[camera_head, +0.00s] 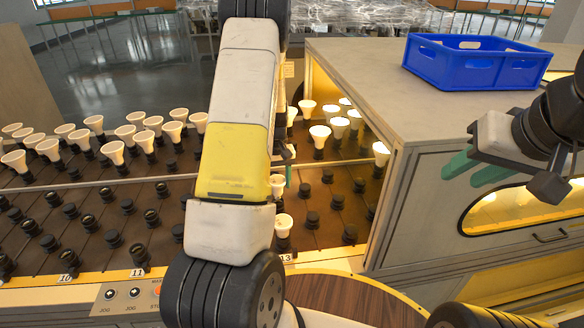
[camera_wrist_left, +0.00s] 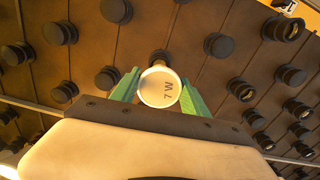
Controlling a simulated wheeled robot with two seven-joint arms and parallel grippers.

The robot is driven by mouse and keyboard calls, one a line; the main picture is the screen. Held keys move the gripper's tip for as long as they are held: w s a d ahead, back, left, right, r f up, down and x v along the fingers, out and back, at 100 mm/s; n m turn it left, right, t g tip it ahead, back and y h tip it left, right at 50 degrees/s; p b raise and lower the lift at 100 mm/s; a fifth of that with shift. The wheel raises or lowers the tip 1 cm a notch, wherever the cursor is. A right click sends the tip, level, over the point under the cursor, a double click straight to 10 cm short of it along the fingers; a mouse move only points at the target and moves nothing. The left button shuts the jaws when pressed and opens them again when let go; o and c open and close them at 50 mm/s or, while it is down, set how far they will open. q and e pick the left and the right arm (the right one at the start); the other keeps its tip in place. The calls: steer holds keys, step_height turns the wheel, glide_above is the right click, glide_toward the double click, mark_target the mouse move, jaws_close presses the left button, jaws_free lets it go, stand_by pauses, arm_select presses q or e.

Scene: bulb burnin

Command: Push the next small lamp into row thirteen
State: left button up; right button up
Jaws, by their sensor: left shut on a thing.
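In the left wrist view, a small white lamp (camera_wrist_left: 161,88) marked "7 W" sits face-on between the two green fingers of my left gripper (camera_wrist_left: 159,92), which is shut on it. A dark round shape shows just behind the lamp; I cannot tell whether its base is in a socket. In the head view, my left arm hides most of this gripper; a white lamp edge (camera_head: 277,184) shows beside a green fingertip. Another lamp (camera_head: 283,225) stands upright in front of it, above the "13" label (camera_head: 287,257). My right gripper (camera_head: 474,170) is open and empty at the right.
Dark sockets (camera_head: 150,216) fill the sloping rack; white lamps (camera_head: 113,152) stand in the rows at left. Glowing lamps (camera_head: 320,134) stand beside the grey housing (camera_head: 405,170). A blue crate (camera_head: 470,65) rests on the housing. A round wooden surface (camera_head: 340,300) lies in front.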

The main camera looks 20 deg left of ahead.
mark_target(278, 189)
arm_select(q)
steer(key=shift+f, duration=1.55)
steer(key=o, duration=1.5)
steer(key=shift+c, duration=0.2)
steer(key=shift+r, duration=0.1)
step_height(278, 189, up, 8)
steer(key=shift+f, duration=0.2)
